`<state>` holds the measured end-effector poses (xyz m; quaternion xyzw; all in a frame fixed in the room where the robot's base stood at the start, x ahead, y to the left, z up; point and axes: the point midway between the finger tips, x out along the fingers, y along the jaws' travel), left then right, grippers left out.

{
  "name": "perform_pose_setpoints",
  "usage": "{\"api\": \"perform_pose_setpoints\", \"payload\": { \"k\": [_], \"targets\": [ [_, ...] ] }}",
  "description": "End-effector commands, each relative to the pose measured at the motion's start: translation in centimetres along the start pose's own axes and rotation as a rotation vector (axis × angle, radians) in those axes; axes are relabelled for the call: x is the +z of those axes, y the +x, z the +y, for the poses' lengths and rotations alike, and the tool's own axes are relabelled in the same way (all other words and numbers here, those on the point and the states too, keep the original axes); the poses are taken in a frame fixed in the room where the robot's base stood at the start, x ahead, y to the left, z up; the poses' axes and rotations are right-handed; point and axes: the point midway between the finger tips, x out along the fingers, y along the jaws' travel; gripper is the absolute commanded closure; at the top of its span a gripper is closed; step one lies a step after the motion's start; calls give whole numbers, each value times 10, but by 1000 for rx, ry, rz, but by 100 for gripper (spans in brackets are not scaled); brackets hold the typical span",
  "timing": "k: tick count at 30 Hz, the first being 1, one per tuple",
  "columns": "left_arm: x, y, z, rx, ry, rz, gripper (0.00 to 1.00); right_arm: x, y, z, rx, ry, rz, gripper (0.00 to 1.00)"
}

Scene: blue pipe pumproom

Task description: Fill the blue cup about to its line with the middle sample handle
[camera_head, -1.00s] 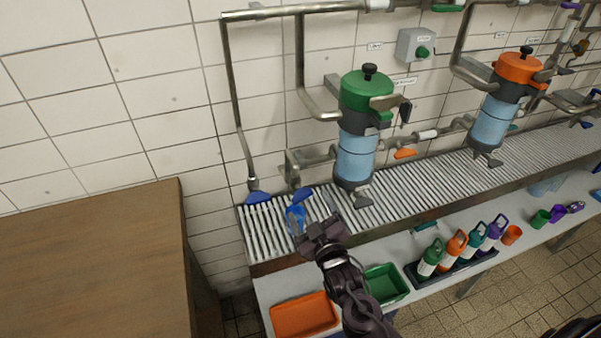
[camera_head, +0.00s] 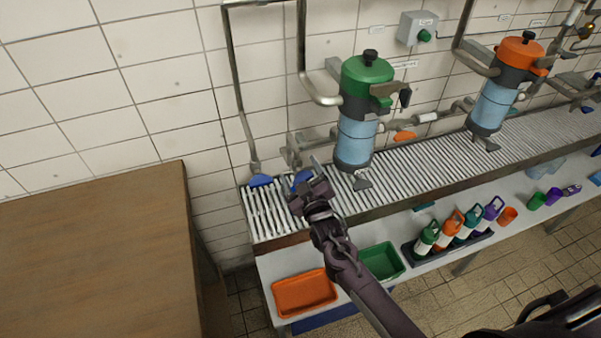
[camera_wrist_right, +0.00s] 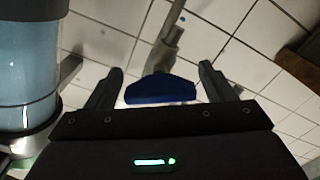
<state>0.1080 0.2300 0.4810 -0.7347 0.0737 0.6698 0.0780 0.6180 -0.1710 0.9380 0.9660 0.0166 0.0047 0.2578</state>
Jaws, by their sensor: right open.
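My right gripper (camera_head: 306,184) is open over the left end of the slatted grate. A blue sample handle (camera_head: 302,176) shows just behind its fingers. In the right wrist view, a blue handle (camera_wrist_right: 160,90) on a grey pipe lies between the two spread fingers, with space on both sides. Another blue handle (camera_head: 260,180) hangs from a thin pipe further left. I cannot tell from the pictures which one is the middle handle. The blue cup cannot be made out now; the gripper may hide it. My left gripper is out of view.
A green-topped filter (camera_head: 361,110) stands close to the right of my gripper. An orange-topped filter (camera_head: 500,85) is further right. The shelf holds an orange tray (camera_head: 304,293), a green tray (camera_head: 381,262) and several bottles (camera_head: 445,236). A wooden cabinet (camera_head: 95,250) stands at left.

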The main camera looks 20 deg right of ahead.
Motion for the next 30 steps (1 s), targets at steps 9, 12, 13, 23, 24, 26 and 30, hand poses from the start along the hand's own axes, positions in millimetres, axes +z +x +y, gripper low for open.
{"api": "perform_pose_setpoints", "payload": {
  "k": [9, 12, 13, 23, 24, 26, 30],
  "targets": [
    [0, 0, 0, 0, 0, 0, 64, 0, 0, 0, 0, 0, 0, 56],
    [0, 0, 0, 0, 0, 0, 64, 0, 0, 0, 0, 0, -1, 68],
    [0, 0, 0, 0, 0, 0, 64, 0, 0, 0, 0, 0, -1, 68],
    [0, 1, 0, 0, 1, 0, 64, 0, -1, 0, 0, 77, -1, 68],
    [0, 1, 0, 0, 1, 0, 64, 0, -1, 0, 1, 100, -1, 68],
    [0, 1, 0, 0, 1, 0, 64, 0, -1, 0, 1, 138, -2, 68],
    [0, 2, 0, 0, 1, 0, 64, 1, -1, 0, 0, 238, -2, 68]
  ]
}}
